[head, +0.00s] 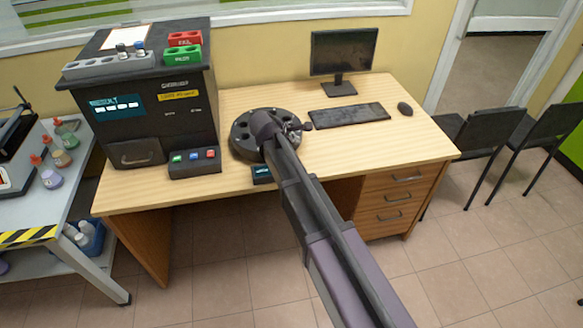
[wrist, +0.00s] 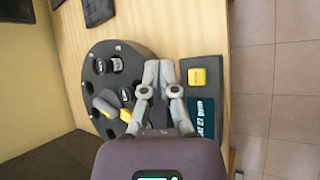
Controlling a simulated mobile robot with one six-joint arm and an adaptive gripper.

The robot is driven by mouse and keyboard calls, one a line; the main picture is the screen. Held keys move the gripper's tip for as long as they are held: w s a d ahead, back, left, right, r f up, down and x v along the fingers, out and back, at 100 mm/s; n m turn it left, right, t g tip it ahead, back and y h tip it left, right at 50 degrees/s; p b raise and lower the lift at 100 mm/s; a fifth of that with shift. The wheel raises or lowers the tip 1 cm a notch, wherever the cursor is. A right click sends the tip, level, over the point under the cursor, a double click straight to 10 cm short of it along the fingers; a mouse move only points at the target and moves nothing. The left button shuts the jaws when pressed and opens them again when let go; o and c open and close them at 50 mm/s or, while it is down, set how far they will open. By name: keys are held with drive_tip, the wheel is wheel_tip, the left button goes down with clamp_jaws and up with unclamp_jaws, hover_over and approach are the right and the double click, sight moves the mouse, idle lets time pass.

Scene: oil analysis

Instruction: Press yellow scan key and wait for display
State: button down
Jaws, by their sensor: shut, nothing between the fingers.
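The yellow scan key (wrist: 197,77) sits on a small dark panel (wrist: 208,66) in the wrist view. A teal display (wrist: 205,117) with light characters, too small to read surely, is on the same panel below the key. In the wrist view my gripper (wrist: 160,66) is shut and empty, just left of the key and apart from it in the picture. In the head view my arm hides the key and much of the panel; part of its display (head: 262,172) shows at the desk's front edge.
A round dark carousel (head: 240,143) holds vials (wrist: 112,64) beside the panel. A black analyzer (head: 150,112) stands left, with a three-button box (head: 194,167) in front.

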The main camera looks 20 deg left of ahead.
drive_tip(key=shift+s+a+r+n, duration=0.1)
drive_tip(key=shift+a+n, duration=0.4)
drive_tip(key=shift+a, duration=0.7)
wheel_tip(320, 180, down, 9)
drive_tip(key=b, duration=0.9)
drive_tip(key=shift+r, duration=0.1)
drive_tip(key=shift+f, duration=0.25)
idle(0.8)
drive_tip(key=shift+s+f+b, duration=0.1)
drive_tip(key=shift+f+b, duration=0.15)
drive_tip(key=shift+b, duration=0.15)
